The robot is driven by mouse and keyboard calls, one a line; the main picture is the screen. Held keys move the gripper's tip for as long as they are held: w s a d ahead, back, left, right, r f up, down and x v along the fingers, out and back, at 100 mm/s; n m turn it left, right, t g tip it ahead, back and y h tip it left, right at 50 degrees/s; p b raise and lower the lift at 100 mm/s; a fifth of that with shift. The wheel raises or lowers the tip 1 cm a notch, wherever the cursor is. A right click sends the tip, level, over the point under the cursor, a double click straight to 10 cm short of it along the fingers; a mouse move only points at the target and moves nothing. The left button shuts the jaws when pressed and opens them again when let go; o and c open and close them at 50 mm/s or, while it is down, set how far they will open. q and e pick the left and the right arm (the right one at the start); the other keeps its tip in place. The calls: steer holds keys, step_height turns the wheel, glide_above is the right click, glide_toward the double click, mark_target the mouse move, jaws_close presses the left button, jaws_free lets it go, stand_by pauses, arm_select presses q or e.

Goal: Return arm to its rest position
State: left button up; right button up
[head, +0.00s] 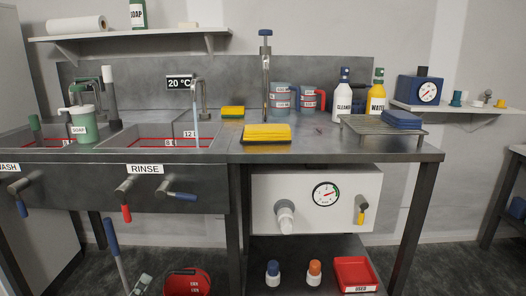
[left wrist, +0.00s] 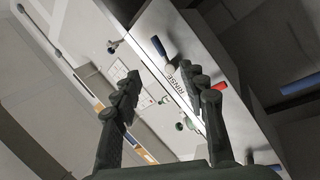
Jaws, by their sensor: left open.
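My left gripper (left wrist: 160,80) shows large in the left wrist view, its two dark fingers spread apart with nothing between them. In the head view a small grey shape at the lower left edge may be this gripper's tip; I cannot tell for sure. The rest of the left arm is out of the head view. My right gripper is in neither view.
Handles stick out of the sink front, including a red one (head: 127,213) and a blue one (head: 182,196). A red bucket (head: 188,282) stands below. The bench top carries a yellow sponge (head: 267,131) and a wire rack (head: 362,127). Floor right of the bench is clear.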

arm_select(q)
steer(key=s+a+f+m+g+y, duration=0.15)
steer(key=f+m+g, duration=0.25)
steer(key=f, duration=0.4)
steer(key=s+a+f+m+g+y, duration=0.1)
steer(key=s+f+m+g+y, duration=0.2)
steer(key=f, duration=0.5)
steer(key=s+a+f+m+g+y, duration=0.3)
steer(key=s+a+g, duration=0.2)
steer(key=s+a, duration=0.25)
steer(key=s+a+f+m+g+y, duration=0.2)
steer(key=s+a+f+g+y, duration=0.15)
steer(key=s+a+g, duration=0.35)
steer(key=s+d+f+n+h, duration=0.1)
steer(key=d+f, duration=0.1)
steer(key=d, duration=0.6)
steer(key=s+d+f+n+t+h, duration=0.1)
steer(key=s+d+f+h, duration=0.1)
steer(key=d, duration=0.7)
steer(key=shift+n+t, duration=0.3)
